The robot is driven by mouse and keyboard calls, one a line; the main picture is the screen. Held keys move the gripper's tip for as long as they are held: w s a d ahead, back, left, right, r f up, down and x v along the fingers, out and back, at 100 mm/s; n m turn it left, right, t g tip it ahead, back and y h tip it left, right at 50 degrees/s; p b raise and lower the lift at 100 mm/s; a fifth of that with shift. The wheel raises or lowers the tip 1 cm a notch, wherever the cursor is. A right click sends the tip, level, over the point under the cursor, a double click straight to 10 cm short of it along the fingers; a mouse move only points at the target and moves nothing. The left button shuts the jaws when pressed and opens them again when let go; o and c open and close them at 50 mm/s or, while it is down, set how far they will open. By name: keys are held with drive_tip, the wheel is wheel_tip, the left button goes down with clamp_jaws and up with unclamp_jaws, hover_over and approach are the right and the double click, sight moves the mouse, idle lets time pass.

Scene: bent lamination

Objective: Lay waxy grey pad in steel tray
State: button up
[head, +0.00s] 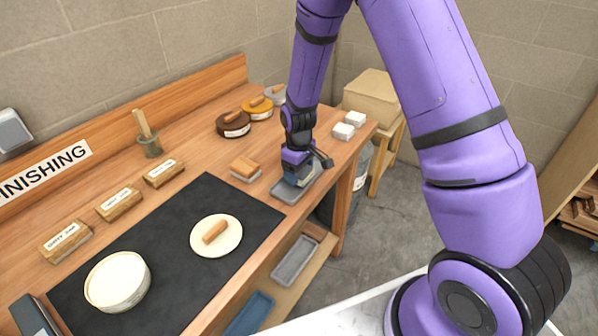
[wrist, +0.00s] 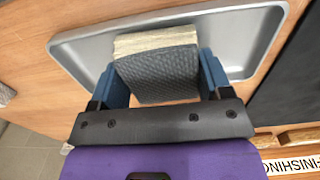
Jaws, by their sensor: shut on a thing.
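My gripper (wrist: 160,85) has its blue fingers shut on the two sides of a pad (wrist: 160,73), which has a dark grey textured face and a cream layered edge. The pad is over the steel tray (wrist: 88,50), a shallow grey tray with a raised rim. I cannot tell whether the pad touches the tray floor. In the head view, my gripper (head: 299,172) is low over the steel tray (head: 284,196), near the bench's right end. There the gripper largely hides the pad.
A wood-topped block (head: 245,168) sits just left of the tray. Round tins (head: 233,124) and white blocks (head: 343,131) stand behind it. Labelled wooden blocks (head: 118,204) line the back.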

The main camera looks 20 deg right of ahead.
drive_tip(key=shift+f, duration=0.3)
drive_tip(key=shift+f, duration=0.15)
drive_tip(key=o, duration=0.8)
wheel_tip(320, 180, up, 13)
drive_tip(key=s+d+r+m+t, duration=0.1)
drive_tip(key=s+d+r+m, duration=0.1)
drive_tip(key=s+r, duration=0.55)
drive_tip(key=s+d+r+m+t, duration=0.15)
drive_tip(key=s+r, duration=0.25)
drive_tip(key=r, duration=0.7)
drive_tip(key=s+d+r+m+t, duration=0.1)
drive_tip(key=s+r, duration=0.1)
drive_tip(key=s, duration=0.4)
drive_tip(key=s+d+r+m, duration=0.1)
drive_tip(key=s+r, duration=0.1)
drive_tip(key=s, duration=0.4)
drive_tip(key=s+d+r+m+t, duration=0.1)
drive_tip(key=s+r, duration=0.2)
drive_tip(key=s, duration=0.3)
drive_tip(key=shift+s+d+r+m+t, duration=0.1)
drive_tip(key=shift+d+m+t, duration=0.2)
drive_tip(key=shift+m+t, duration=0.05)
